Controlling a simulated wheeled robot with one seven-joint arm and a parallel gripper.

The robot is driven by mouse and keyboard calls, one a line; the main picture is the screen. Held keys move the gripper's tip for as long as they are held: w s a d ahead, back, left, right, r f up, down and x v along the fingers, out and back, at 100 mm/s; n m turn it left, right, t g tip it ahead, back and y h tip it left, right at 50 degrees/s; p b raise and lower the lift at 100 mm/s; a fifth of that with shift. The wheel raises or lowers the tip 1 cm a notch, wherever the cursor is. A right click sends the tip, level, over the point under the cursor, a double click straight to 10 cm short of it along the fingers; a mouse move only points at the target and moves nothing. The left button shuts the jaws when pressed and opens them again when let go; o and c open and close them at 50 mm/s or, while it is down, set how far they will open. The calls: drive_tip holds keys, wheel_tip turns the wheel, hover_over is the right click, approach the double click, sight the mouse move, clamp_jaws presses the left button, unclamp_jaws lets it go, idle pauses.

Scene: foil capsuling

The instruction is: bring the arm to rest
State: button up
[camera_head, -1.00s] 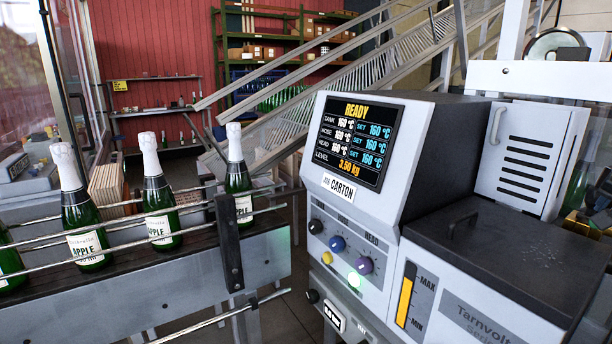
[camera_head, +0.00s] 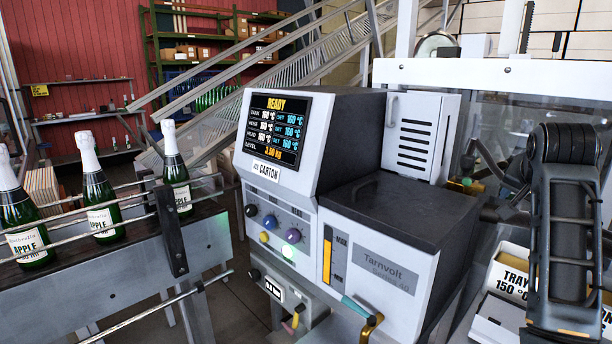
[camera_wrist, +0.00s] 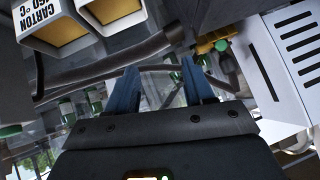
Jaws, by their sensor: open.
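My arm (camera_head: 565,230) shows at the right of the head view, in front of the bench with the labelled bins. My gripper (camera_wrist: 160,88) shows in the wrist view with its two blue fingers apart and nothing between them. Ahead of the fingers are a dark hose and a blurred background of green and metal parts. I cannot make out the fingertips in the head view.
The grey Tarnvolt machine (camera_head: 345,205) stands mid-view, its screen (camera_head: 275,131) reading READY. Bottles (camera_head: 99,200) stand on a railed conveyor (camera_head: 135,270) at left. A TRAY bin (camera_head: 512,270) is by my arm. A CARTON bin (camera_wrist: 45,28) and a white vented box (camera_wrist: 300,50) flank the gripper.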

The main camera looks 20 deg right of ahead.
drive_tip(key=s+a+f+n+t+y, duration=0.1)
drive_tip(key=s+a+f+n+t, duration=0.15)
drive_tip(key=a+f, duration=0.7)
drive_tip(key=s+a+f+n+t, duration=0.1)
drive_tip(key=s+a+f+n, duration=0.25)
drive_tip(key=a+f, duration=0.6)
drive_tip(key=s+a+f+n+t+y, duration=0.35)
drive_tip(key=s+a+f, duration=0.25)
drive_tip(key=s+a, duration=0.45)
drive_tip(key=s+a+r+n+t+y, duration=0.1)
drive_tip(key=s+a+r, duration=0.3)
drive_tip(key=s, duration=0.6)
drive_tip(key=s+a+r+n+y, duration=0.2)
drive_tip(key=s+a+r, duration=0.3)
drive_tip(key=s, duration=0.6)
drive_tip(key=shift+a+r+n+t, duration=0.15)
drive_tip(key=shift+a+n+t, duration=0.25)
drive_tip(key=shift+a+n, duration=0.35)
drive_tip(key=shift+d, duration=0.15)
drive_tip(key=shift+c, duration=0.5)
